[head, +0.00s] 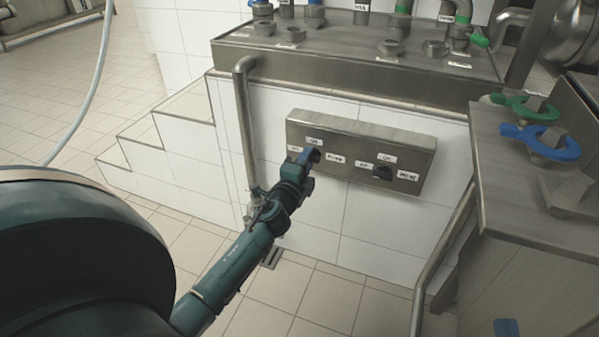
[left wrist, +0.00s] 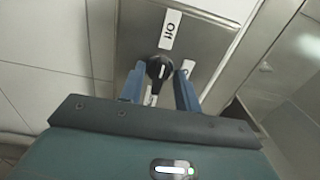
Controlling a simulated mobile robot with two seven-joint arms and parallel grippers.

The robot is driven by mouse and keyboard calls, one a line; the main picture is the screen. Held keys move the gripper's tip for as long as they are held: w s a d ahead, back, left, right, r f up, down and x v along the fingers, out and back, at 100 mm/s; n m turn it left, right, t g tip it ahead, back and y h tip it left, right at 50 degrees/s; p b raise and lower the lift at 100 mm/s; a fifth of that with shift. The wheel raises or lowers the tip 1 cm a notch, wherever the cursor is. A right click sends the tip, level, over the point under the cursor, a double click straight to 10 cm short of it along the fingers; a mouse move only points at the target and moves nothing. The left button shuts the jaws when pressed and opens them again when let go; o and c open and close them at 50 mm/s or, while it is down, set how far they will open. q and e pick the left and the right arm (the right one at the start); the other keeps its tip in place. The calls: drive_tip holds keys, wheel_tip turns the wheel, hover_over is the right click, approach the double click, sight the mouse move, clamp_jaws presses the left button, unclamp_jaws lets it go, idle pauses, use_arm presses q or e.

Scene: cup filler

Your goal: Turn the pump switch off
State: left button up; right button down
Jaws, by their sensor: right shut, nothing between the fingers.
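The pump switch is a black knob on the steel switch panel (head: 355,170), mostly hidden by my gripper in the head view. In the left wrist view the pump switch (left wrist: 160,68) stands between the blue fingers of my left gripper (left wrist: 160,82), which look open with small gaps beside the knob. An "Off" label (left wrist: 170,30) sits above it; another label is partly behind the right finger. In the head view my left gripper (head: 307,157) is at the panel's left half, by the "Pump" label (head: 334,159). Only blue fingertips of my right gripper (head: 507,328) show at the bottom right.
The mixer switch (head: 383,173) is on the panel's right half. A vertical pipe (head: 243,125) stands left of the panel. A steel counter (head: 340,70) with fittings is above. A steel cabinet with green and blue handles (head: 540,142) stands at right. Tiled floor is below.

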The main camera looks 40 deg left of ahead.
use_arm(q)
drive_tip(key=v, duration=1.3)
drive_tip(key=shift+w, duration=0.15)
